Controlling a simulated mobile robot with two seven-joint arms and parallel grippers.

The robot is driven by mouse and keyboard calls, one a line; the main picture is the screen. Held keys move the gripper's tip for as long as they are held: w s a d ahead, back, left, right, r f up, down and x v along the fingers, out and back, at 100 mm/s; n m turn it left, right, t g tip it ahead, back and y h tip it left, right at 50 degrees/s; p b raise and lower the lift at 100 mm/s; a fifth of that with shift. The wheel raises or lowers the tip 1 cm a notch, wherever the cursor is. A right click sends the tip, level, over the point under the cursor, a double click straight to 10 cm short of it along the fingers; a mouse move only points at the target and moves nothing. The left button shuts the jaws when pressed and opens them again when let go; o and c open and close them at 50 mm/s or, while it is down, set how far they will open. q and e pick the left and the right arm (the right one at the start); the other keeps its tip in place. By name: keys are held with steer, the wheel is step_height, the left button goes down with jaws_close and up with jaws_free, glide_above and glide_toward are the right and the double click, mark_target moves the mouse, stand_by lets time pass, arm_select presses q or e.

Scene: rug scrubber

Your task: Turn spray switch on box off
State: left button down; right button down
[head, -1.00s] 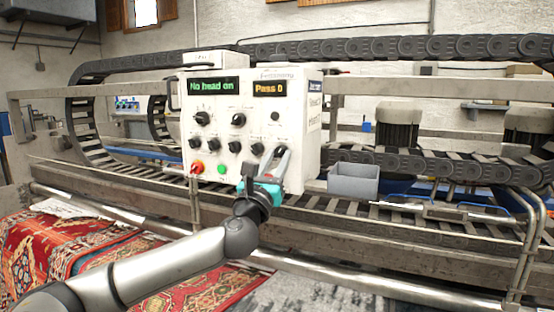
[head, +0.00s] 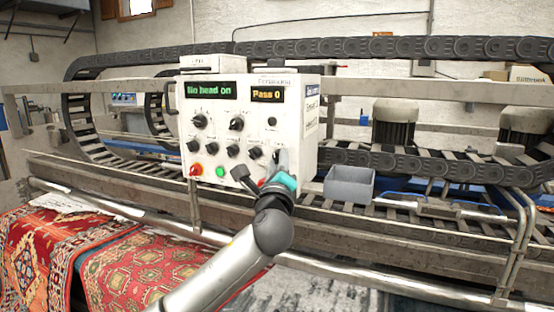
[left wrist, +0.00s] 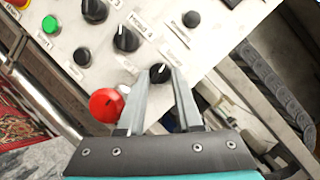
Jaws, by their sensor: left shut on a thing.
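The white control box (head: 230,130) stands on the machine frame, with dark knobs on its front face and two lit displays. My left gripper (head: 281,158) is at the lower right of this face, its fingers pointing at the panel. In the left wrist view, the left gripper (left wrist: 160,80) has its fingers on either side of a black knob (left wrist: 160,72), shut on it. This is the rightmost knob of the lower row, mostly hidden by the fingers in the head view. Its label is too small to read. My right gripper is not in view.
A red knob (left wrist: 107,104) sticks out close beside the left finger. A green button (head: 220,171) and a red switch (head: 196,169) are at the panel's lower left. A grey bin (head: 350,187) stands right of the box. Patterned rugs (head: 150,265) lie at front left.

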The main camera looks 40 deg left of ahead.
arm_select(q)
steer(key=n, duration=0.2)
steer(key=n+g, duration=0.1)
steer(key=n, duration=0.1)
steer(key=n+g, duration=0.1)
steer(key=n, duration=0.1)
steer(key=shift+d+r+h, duration=0.1)
steer(key=shift+r+h, duration=0.2)
stand_by(0.4)
steer(key=c, duration=0.6)
jaws_free()
